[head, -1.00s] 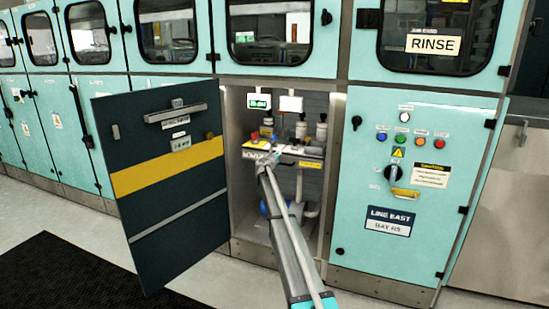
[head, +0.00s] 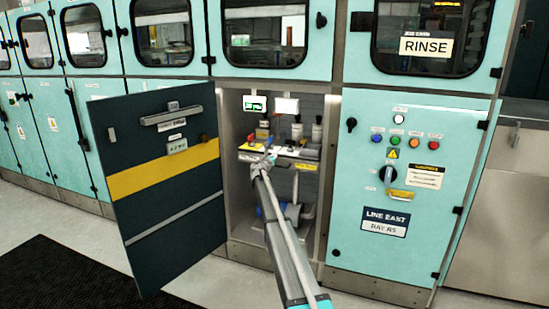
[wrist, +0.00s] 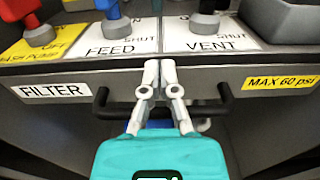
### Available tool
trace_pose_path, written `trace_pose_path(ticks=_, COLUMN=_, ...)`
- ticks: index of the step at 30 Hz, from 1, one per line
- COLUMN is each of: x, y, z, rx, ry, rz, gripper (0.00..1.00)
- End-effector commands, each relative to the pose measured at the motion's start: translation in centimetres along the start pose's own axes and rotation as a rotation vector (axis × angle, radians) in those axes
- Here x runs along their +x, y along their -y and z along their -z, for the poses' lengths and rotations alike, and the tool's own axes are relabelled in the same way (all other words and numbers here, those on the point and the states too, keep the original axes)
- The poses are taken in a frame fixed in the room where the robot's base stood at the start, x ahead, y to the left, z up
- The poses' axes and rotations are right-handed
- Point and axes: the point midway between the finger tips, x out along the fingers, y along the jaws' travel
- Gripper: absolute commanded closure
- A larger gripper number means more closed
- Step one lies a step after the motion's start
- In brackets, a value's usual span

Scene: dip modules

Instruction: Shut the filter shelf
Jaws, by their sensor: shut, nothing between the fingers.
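The filter shelf (head: 283,154) sticks out inside the open cabinet in the head view. In the wrist view its grey front (wrist: 270,110) carries a FILTER label, a yellow MAX 60 psi label and a black bar handle (wrist: 212,109). My gripper (head: 268,157) is at the shelf front. In the wrist view the gripper (wrist: 158,72) is shut and empty, its fingers crossing the middle of the handle's span and hiding part of it. I cannot tell whether they touch the shelf face.
The dark cabinet door (head: 165,225) stands wide open on the left. A teal control panel (head: 410,180) with buttons closes off the right side. Pipes and a blue part sit below the shelf. A black mat (head: 70,275) lies on the floor at lower left.

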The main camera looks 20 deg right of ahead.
Motion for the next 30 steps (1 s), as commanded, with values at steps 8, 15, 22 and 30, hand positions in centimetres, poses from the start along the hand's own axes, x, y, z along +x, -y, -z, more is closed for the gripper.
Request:
trace_pose_path(ticks=8, x=-5.3, y=-0.3, z=0.1, rx=0.003, ry=-0.001, rz=-0.005, gripper=1.0)
trace_pose_path(ticks=15, x=-9.4, y=-0.4, z=0.1, rx=0.004, ry=-0.002, rz=-0.006, gripper=1.0)
trace_pose_path(ticks=22, x=-11.6, y=-0.4, z=0.1, rx=0.004, ry=-0.002, rz=-0.004, gripper=1.0)
trace_pose_path(ticks=30, x=-12.2, y=-0.5, z=0.1, rx=0.004, ry=-0.002, rz=-0.004, gripper=1.0)
